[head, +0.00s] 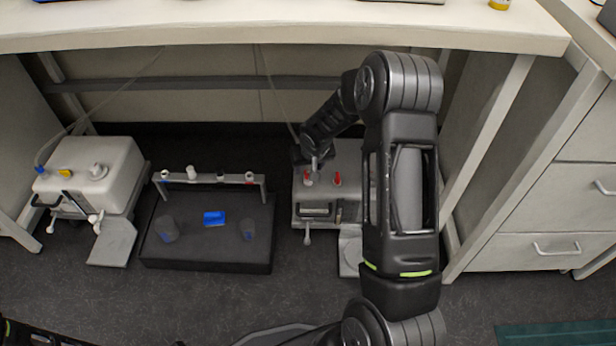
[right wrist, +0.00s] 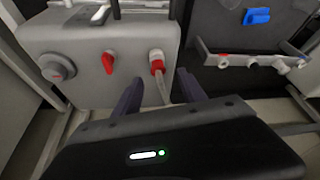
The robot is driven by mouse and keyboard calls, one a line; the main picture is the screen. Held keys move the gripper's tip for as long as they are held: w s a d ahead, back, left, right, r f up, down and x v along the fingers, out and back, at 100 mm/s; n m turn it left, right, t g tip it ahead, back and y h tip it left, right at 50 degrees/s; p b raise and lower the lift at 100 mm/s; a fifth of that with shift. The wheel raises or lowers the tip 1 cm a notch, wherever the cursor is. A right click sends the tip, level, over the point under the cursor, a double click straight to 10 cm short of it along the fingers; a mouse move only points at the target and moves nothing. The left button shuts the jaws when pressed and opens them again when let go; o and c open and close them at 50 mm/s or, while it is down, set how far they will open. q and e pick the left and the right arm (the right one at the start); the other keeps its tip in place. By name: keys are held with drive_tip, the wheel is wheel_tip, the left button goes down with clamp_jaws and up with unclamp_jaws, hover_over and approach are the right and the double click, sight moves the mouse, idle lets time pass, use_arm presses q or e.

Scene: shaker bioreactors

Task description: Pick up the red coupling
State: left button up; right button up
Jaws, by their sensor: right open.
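The red coupling (right wrist: 157,66) sits on the top of the grey machine (right wrist: 60,38), with a pale tube running from it. My right gripper (right wrist: 160,76) is open, with one finger on each side of the coupling and tube in the wrist picture. I cannot tell whether the fingers touch it. In the head view the coupling (head: 308,179) shows at the left of the machine's top (head: 352,160), just below my right gripper (head: 315,162). A separate red knob (head: 337,179) stands to its right. My left gripper is out of view.
A black platform (head: 205,262) with a grey rack (head: 215,178) and a blue piece (head: 214,219) stands left of the machine. A white machine (head: 90,175) is farther left. The bench top (head: 280,28) overhangs behind. Drawers (head: 540,200) stand at right.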

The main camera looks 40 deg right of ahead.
sight(308, 172)
drive_tip(key=b+x, duration=0.1)
drive_tip(key=x, duration=0.1)
drive_tip(key=b+x, duration=0.1)
drive_tip(key=x, duration=0.1)
drive_tip(key=shift+s+d+f, duration=0.1)
drive_tip(key=shift+f, duration=0.5)
drive_tip(key=shift+c, duration=0.4)
clamp_jaws()
